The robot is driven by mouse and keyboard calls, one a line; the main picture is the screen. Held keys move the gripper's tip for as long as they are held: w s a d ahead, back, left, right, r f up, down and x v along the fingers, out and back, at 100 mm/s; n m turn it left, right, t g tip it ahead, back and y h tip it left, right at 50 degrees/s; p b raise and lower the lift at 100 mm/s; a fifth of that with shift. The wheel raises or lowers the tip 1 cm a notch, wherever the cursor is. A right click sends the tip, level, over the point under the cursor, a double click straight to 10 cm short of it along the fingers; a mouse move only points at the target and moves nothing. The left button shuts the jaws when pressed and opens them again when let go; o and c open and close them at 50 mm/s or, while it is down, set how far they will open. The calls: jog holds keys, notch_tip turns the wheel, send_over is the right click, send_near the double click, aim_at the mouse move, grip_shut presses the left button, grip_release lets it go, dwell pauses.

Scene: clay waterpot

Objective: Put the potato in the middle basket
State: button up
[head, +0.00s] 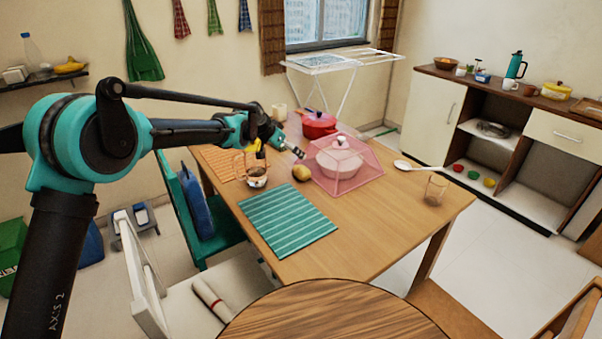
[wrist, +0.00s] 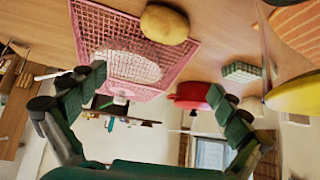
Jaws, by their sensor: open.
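The potato (head: 301,173) is brown and rounded. It lies on the wooden table (head: 390,215), just left of the pink mesh food cover. In the wrist view the potato (wrist: 165,24) is at the top, beyond my fingertips, beside the pink mesh. My gripper (head: 298,152) is above and slightly behind the potato, apart from it. In the wrist view its green fingers (wrist: 155,86) are spread wide with nothing held between them. I cannot make out a middle basket in either view.
The pink mesh cover (head: 367,176) stands over a white pot, close to the potato. A red pot (head: 318,125) is behind it. A cup (head: 256,180) stands left of the potato, a green striped mat (head: 287,222) in front. A glass (head: 436,189) is at right.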

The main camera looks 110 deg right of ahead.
send_near(298, 170)
jog(key=x, duration=0.5)
jog(key=shift+w+a+f, duration=0.1)
jog(key=shift+x, duration=3.25)
jog(key=shift+c, duration=0.6)
jog(key=c, duration=1.3)
jog(key=shift+c, duration=0.2)
notch_tip(298, 170, up, 20)
